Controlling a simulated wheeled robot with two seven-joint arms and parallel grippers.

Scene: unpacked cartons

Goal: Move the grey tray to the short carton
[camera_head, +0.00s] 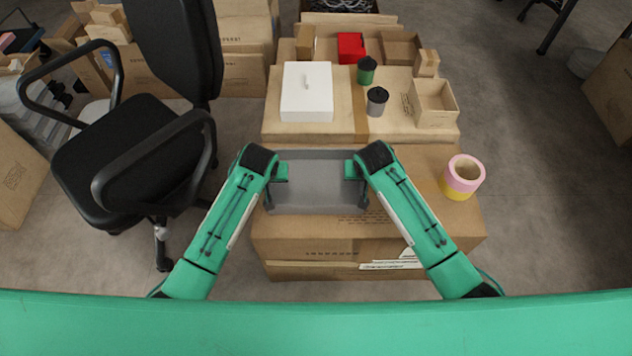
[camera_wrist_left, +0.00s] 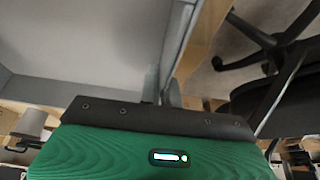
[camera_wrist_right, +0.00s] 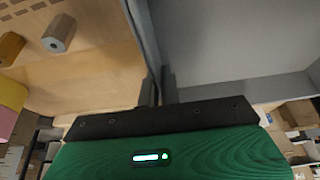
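The grey tray (camera_head: 316,190) is a shallow open rectangular tray, empty as far as I see. It is over the top of the nearest carton (camera_head: 300,233); whether it touches the carton I cannot tell. My left gripper (camera_head: 279,172) is at its left side wall, with the wall running between the fingers in the left wrist view (camera_wrist_left: 170,92). My right gripper (camera_head: 354,170) is at its right side wall, and the right wrist view shows the wall between its close fingers (camera_wrist_right: 158,90). Another carton (camera_head: 338,132) stands behind; which one is the short carton I cannot tell.
A pink and yellow tape roll (camera_head: 462,177) stands right of the tray. A white box (camera_head: 307,92), a grey jar (camera_head: 377,101), a green jar (camera_head: 366,70) and a small open box (camera_head: 433,103) stand behind. A black chair (camera_head: 140,150) is at the left.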

